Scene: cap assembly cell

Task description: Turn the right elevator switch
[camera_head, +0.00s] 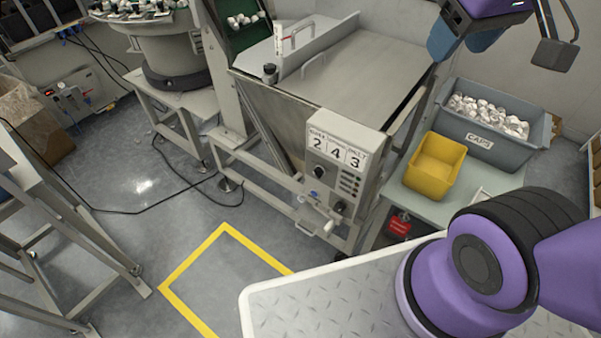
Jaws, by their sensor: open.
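A grey control box (333,172) stands on the front of the hopper, below a white sign reading 2, 4, 3. On it are a dark round knob (318,171) at the left, a column of small dark buttons (347,183) at the right and a dark knob (340,206) near the lower edge. These parts are small, and I cannot tell which is the right elevator switch or how it is turned. My gripper (466,42) shows partly at the top right, its blue fingers open, with nothing seen between them. It is well above and right of the box, apart from it.
A grey hopper (350,75) stands behind the box. At the right, a yellow bin (435,165) and a grey crate of caps (455,122) stand on a table. Yellow tape (190,263) marks open floor.

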